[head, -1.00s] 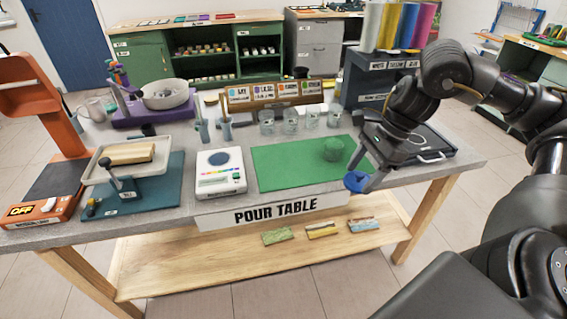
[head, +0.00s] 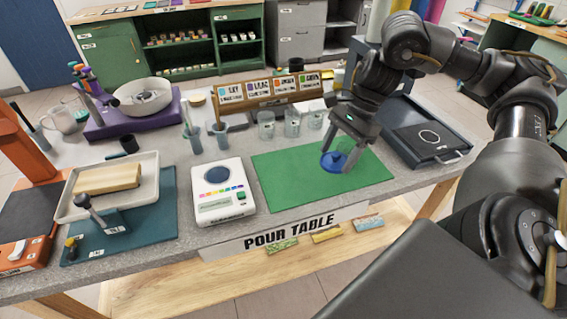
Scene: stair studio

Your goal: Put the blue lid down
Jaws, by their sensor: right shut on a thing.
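The blue lid (head: 332,162) is a small round disc at the right part of the green mat (head: 283,183). My right gripper (head: 340,163) points down over the mat, with its fingertips shut on the lid. I cannot tell whether the lid touches the mat or hangs just above it. The green round thing that stood on the mat earlier is hidden behind the gripper and lid. My left gripper is not in view.
A white scale (head: 222,190) stands left of the mat. Clear cups (head: 291,124) stand behind it. A black tray (head: 425,137) lies to the right. The left half of the mat is clear.

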